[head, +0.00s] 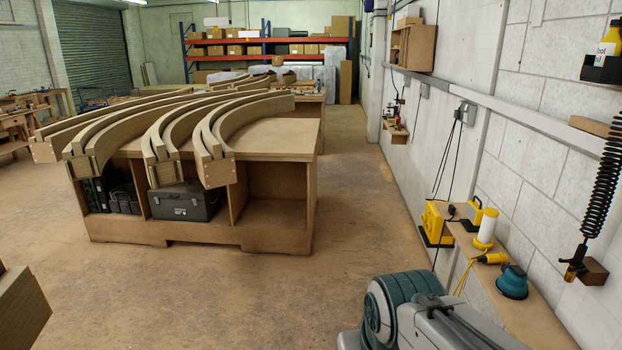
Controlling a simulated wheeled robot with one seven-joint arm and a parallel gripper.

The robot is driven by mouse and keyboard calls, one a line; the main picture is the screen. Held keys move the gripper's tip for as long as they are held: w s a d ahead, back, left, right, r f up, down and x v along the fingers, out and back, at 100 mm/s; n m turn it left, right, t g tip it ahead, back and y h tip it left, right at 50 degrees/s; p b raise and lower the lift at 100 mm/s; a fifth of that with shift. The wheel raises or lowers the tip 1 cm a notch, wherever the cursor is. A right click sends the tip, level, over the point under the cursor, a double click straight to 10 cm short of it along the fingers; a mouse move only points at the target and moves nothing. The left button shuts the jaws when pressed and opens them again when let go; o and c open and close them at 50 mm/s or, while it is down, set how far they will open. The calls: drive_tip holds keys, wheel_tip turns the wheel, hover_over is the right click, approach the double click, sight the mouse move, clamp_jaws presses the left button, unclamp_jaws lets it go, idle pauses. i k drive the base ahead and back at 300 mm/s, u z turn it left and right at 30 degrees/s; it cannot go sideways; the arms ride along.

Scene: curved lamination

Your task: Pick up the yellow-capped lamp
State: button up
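My grey and teal arm (425,312) shows at the bottom, nearer to me than the shelf. My gripper is not in view, so its state and hold are hidden.
The wall shelf (515,305) also bears a yellow corded tool (494,258) and a blue sander (512,282). A coiled black hose (600,180) hangs at right. A workbench (275,140) with curved laminated beams stands at left; open floor (350,215) lies between.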

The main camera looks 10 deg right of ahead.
sight(483, 241)
drive_tip(key=i, duration=1.65)
drive_tip(key=z, duration=0.6)
drive_tip(key=i, duration=1.35)
drive_tip(key=z, duration=1.65)
drive_tip(key=i, duration=0.8)
drive_tip(key=z, duration=0.6)
